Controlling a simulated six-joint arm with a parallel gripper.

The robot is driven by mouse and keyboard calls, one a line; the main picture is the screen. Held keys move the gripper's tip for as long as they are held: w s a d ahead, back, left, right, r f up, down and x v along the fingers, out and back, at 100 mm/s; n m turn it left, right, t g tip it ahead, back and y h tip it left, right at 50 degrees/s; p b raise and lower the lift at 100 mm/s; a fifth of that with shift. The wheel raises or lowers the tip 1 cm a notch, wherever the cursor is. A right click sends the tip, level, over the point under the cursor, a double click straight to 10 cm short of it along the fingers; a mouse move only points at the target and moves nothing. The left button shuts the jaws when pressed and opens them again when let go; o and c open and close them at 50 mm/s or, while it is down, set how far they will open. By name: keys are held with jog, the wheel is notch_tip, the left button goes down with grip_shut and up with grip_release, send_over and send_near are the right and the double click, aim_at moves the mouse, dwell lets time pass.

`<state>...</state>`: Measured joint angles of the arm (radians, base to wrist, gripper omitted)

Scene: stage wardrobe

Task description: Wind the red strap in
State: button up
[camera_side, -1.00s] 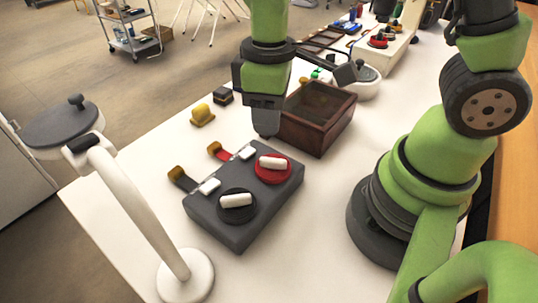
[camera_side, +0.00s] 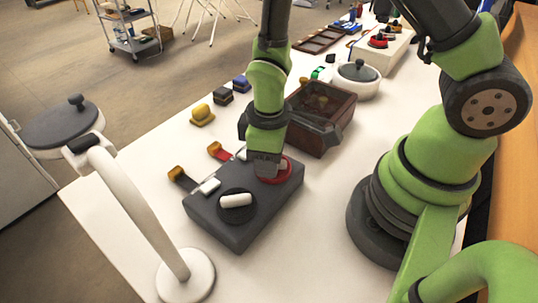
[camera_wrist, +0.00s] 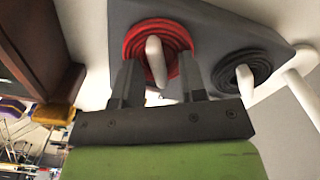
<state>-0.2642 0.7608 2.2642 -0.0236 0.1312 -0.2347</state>
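The red reel (camera_side: 286,171) is a round coil on the right of a dark grey block (camera_side: 238,227). It also shows in the wrist view (camera_wrist: 136,39), with a white handle (camera_wrist: 156,58) across its middle. The red strap (camera_side: 221,153) ends in a yellow tab (camera_side: 214,147) past the block's far edge. My gripper (camera_side: 267,172) is down over the red reel and hides most of it in the side view. In the wrist view my gripper (camera_wrist: 158,75) is open, its fingers either side of the white handle with gaps.
A black reel (camera_side: 237,212) with a white handle sits beside the red one; its dark strap has a yellow tab (camera_side: 176,173). A wooden box (camera_side: 320,105) stands close behind my gripper. A white stand (camera_side: 140,210) rises at left front.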

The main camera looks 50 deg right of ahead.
jog(key=shift+c, duration=0.2)
grip_shut()
jog(key=shift+m, duration=0.3)
jog(key=m, duration=0.4)
jog(key=shift+d, duration=0.2)
jog(key=m, duration=0.5)
jog(key=shift+d, duration=0.15)
jog(key=m, duration=0.6)
jog(key=shift+s+d, duration=0.15)
jog(key=shift+s, duration=0.05)
jog(key=m, duration=0.7)
jog(key=shift+s, duration=0.2)
